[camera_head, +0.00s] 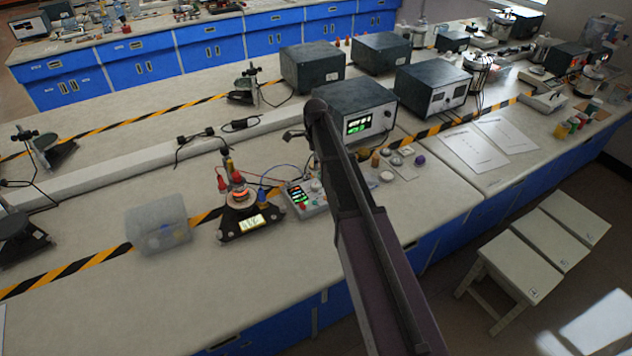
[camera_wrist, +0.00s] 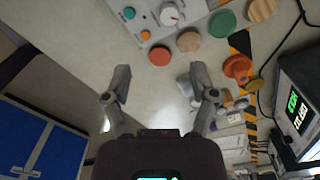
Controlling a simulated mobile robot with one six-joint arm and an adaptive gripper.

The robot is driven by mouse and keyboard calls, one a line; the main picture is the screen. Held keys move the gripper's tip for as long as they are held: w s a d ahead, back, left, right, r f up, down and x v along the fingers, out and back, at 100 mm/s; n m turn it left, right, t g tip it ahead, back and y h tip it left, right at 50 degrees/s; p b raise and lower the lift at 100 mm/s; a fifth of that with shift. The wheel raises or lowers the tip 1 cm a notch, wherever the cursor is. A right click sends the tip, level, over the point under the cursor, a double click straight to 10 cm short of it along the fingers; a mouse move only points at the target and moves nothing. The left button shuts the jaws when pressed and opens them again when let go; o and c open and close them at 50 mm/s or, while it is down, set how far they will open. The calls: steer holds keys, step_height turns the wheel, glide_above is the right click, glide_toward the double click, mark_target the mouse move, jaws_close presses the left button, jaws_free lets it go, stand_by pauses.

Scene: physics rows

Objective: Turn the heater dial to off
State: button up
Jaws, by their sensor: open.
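The heater dial (camera_wrist: 170,14) is a white knob with a red mark on a pale control box (camera_wrist: 150,22), at the top of the wrist view. In the head view the control box (camera_head: 303,199) stands on the bench left of my arm, with a lit display. A heater (camera_head: 240,197) with an orange glow stands beside it. My gripper (camera_wrist: 161,75) is open and empty, its fingers spread apart, short of the dial in the wrist view. It touches nothing that I can see. In the head view my arm hides part of the bench.
Several small round pieces, including a red disc (camera_wrist: 159,56) and a green disc (camera_wrist: 222,23), lie near the box. A dark instrument (camera_head: 353,112) with a green display stands behind. A clear container (camera_head: 160,228) is at the left. Bare bench lies in front.

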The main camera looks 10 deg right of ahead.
mark_target(315, 185)
steer(key=shift+w+r+m, duration=0.25)
steer(key=shift+w+m, duration=0.35)
steer(key=shift+w, duration=0.2)
steer(key=shift+f, duration=0.2)
step_height(315, 185, down, 13)
steer(key=b, duration=1.3)
steer(key=shift+f+b, duration=0.2)
steer(key=shift+b, duration=0.1)
jaws_close()
